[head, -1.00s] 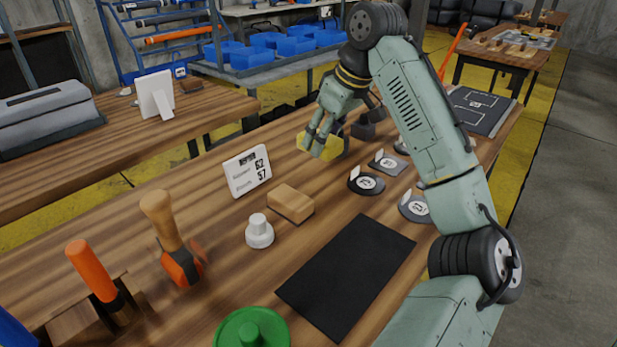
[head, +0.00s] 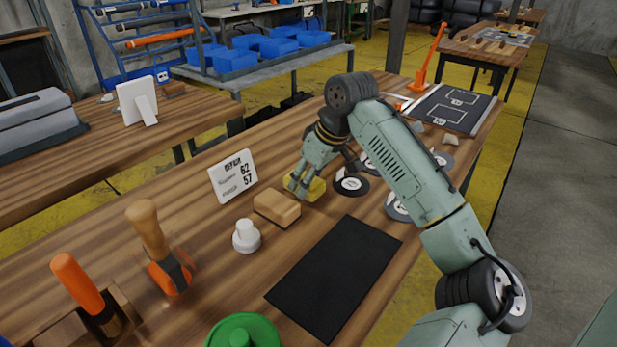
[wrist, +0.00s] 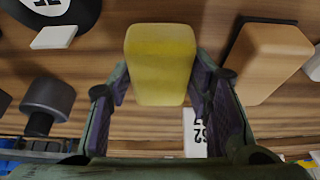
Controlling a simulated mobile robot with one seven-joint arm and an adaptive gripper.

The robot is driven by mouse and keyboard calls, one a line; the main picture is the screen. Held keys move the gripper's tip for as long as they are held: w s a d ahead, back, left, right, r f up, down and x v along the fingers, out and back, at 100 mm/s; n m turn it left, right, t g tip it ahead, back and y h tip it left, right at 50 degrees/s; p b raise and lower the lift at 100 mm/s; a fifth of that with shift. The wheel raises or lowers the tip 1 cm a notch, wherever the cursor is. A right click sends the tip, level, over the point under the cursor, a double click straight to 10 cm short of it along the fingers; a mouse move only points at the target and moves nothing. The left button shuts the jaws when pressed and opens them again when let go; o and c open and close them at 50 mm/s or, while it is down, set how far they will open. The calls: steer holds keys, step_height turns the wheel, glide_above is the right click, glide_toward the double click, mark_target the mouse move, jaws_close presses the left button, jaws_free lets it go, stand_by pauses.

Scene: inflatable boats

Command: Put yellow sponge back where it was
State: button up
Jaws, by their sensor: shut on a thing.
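The yellow sponge (head: 313,191) is between the fingers of my gripper (head: 301,186), low over the wooden bench, just behind and right of a wooden block. In the wrist view the sponge (wrist: 160,62) sits between the two fingers (wrist: 160,85), which are shut on its sides. I cannot tell whether the sponge touches the bench top. The fingers and hand hide part of it in the head view.
The wooden block (head: 277,207) lies close beside the sponge. A white sign (head: 232,177), a white knob-shaped piece (head: 246,237) and a black mat (head: 333,280) are nearby. Round black discs (head: 351,183) lie to the right.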

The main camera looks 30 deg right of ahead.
steer(key=shift+f, duration=0.1)
steer(key=o, duration=1)
steer(key=v, duration=1.2)
steer(key=shift+b, duration=0.4)
steer(key=shift+s, duration=0.15)
